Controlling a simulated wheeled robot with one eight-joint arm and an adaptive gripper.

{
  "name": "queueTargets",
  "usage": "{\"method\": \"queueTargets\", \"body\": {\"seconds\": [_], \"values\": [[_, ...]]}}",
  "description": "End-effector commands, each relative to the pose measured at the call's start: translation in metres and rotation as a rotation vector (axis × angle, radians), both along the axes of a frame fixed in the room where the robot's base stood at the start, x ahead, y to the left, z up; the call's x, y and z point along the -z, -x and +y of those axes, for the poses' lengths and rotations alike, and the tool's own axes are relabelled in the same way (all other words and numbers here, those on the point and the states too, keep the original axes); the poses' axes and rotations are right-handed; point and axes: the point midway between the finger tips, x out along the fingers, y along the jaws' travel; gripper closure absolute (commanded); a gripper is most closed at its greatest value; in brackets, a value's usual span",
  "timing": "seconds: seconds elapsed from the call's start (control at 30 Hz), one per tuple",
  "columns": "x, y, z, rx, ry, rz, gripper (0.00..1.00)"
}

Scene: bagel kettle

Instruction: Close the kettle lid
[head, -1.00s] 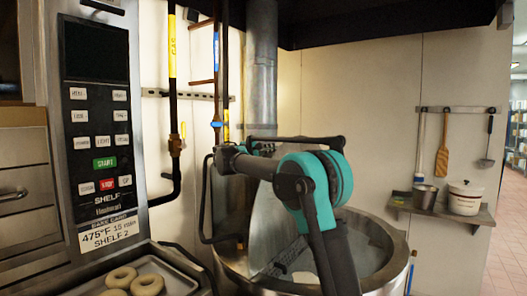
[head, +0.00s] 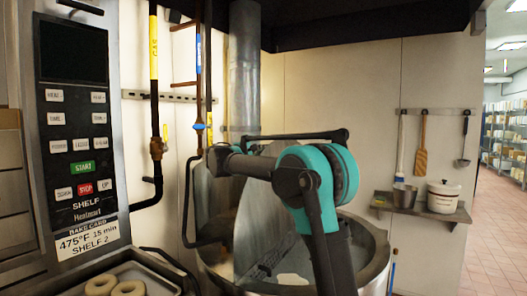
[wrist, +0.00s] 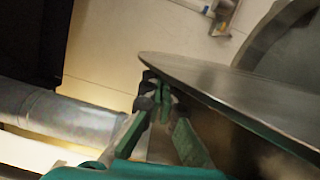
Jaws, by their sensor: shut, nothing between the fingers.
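The large steel kettle (head: 376,268) stands at the lower middle of the head view, its rim partly hidden by my arm. Its metal lid (head: 256,222) stands raised and steeply tilted at the kettle's left side. In the wrist view the lid (wrist: 235,88) is a broad disc with its edge running to the lower right. My gripper (wrist: 160,98) is shut and empty, its fingertips right by the lid's edge; I cannot tell whether they touch. In the head view my gripper is at the arm's left end, beyond the lid, and too small to read clearly.
An oven panel (head: 77,130) and a tray with bagels (head: 128,288) are at the left. Pipes (head: 244,75) rise behind the kettle. A wall shelf (head: 430,210) with a pot (head: 444,196) is at the right. Open floor (head: 485,225) lies farther right.

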Motion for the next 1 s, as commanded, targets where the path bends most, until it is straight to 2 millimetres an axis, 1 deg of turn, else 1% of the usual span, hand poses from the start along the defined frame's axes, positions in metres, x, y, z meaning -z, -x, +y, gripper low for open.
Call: {"method": "queueTargets", "body": {"seconds": [0.17,0.27,0.43,0.57,0.6,0.77,0.87,1.0], "values": [[-0.005,0.021,-0.029,0.003,-0.067,-0.047,1.0],[-0.006,0.038,-0.051,0.005,-0.121,-0.088,1.0],[-0.003,0.071,-0.097,0.006,-0.234,-0.169,1.0],[0.006,0.097,-0.132,0.005,-0.326,-0.237,1.0],[0.01,0.105,-0.144,0.007,-0.355,-0.258,1.0],[0.029,0.137,-0.188,0.008,-0.473,-0.346,1.0],[0.047,0.157,-0.215,0.007,-0.551,-0.403,1.0],[0.076,0.183,-0.251,0.008,-0.659,-0.482,1.0]]}}
